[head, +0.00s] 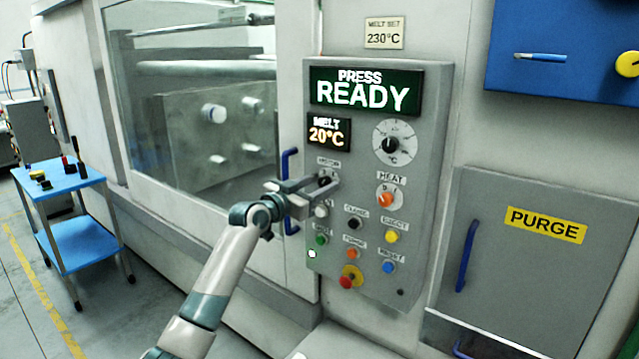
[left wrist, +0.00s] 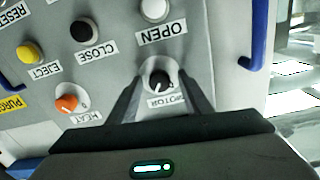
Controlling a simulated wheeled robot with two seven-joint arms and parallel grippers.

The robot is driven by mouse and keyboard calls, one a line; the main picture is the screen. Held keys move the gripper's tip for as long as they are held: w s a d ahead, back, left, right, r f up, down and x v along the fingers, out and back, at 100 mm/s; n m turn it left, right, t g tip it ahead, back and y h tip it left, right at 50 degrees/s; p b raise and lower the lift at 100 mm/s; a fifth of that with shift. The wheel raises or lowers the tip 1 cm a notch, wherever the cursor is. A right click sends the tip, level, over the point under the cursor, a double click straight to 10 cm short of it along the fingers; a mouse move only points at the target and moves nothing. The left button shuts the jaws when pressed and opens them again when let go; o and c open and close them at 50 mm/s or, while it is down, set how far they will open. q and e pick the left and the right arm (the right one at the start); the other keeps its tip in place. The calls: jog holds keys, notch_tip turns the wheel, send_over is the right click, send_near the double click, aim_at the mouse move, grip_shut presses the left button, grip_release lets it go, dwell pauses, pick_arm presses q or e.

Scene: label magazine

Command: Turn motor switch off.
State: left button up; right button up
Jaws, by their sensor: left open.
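The motor switch (left wrist: 159,82) is a small black knob with a white pointer line, on the grey control panel (head: 433,130). Its "MOTOR" label (left wrist: 167,100) shows beside it in the left wrist view. In the head view the motor switch (head: 324,180) is partly hidden by my left gripper (head: 318,184). My left gripper also shows in the left wrist view (left wrist: 163,88), with its open fingers on either side of the knob. I cannot tell whether they touch it. My right gripper is not in view.
The orange heat knob (head: 386,198) sits right of the motor switch. An open button (head: 321,211) and several coloured buttons lie below. A blue door handle (head: 290,190) stands close on the left. The display (head: 366,91) reads "PRESS READY". A blue cart (head: 62,182) stands far left.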

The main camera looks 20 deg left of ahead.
pick_arm(q)
jog(key=c, duration=1.1)
jog(key=shift+o, duration=0.2)
